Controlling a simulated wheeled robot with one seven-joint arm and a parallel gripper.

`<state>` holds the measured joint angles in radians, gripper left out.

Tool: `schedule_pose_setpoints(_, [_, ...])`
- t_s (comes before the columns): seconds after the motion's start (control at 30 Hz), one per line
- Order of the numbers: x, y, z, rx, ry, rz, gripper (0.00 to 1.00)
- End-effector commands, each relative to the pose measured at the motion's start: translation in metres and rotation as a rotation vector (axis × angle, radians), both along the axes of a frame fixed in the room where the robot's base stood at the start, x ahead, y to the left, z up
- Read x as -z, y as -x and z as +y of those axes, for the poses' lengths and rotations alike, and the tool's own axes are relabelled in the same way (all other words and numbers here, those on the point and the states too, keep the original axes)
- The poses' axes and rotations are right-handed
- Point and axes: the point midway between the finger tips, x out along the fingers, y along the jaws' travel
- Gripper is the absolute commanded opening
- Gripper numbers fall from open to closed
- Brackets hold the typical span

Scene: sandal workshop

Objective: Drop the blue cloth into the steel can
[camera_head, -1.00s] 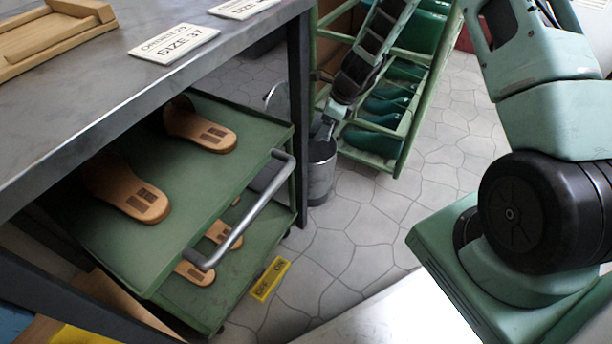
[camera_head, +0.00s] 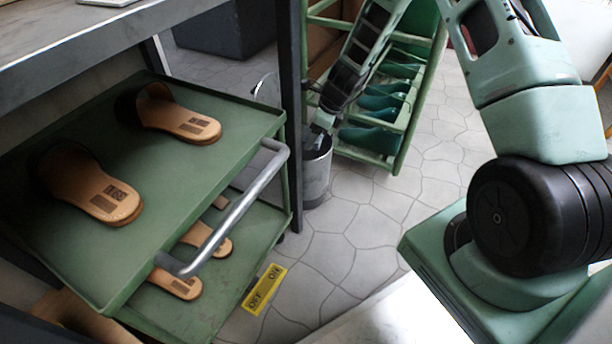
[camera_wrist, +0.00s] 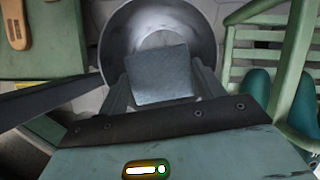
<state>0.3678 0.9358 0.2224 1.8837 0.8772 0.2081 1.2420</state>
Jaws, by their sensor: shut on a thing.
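The steel can (camera_head: 317,180) stands on the floor beyond the green trolley, with its mouth open upward. In the wrist view the can (camera_wrist: 115,40) shows from above, its round rim surrounding the cloth. My gripper (camera_wrist: 163,80) is shut on the blue cloth (camera_wrist: 160,74), a flat grey-blue square between the two fingers. The cloth hangs over the can's mouth. Whether it reaches below the rim I cannot tell. In the head view my gripper (camera_head: 321,124) is at the can's top, and the cloth is not clearly seen there.
The green trolley (camera_head: 75,255) carries sandals on two shelves, its grey handle (camera_head: 245,210) facing the can. A dark bench leg (camera_head: 291,110) stands just left of the can. A green rack (camera_head: 408,130) with teal shoe forms is close on the right. Stone floor (camera_head: 350,240) is clear in front.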

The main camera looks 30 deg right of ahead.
Motion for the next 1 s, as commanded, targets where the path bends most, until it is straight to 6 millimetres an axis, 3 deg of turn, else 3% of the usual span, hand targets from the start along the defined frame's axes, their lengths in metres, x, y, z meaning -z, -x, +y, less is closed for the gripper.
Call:
schedule_pose_setpoints(0.17, [-0.001,0.000,0.000,0.000,0.000,0.000,0.49])
schedule_pose_setpoints(0.2, [-0.001,0.000,0.000,0.000,0.000,0.000,0.76])
schedule_pose_setpoints(0.27, [-0.001,0.000,0.000,0.000,0.000,0.000,0.92])
schedule_pose_setpoints(0.67, [-0.010,0.001,-0.002,0.000,0.001,-0.001,0.93])
schedule_pose_setpoints(1.0, [-0.078,0.019,-0.021,0.002,0.002,-0.002,0.93])
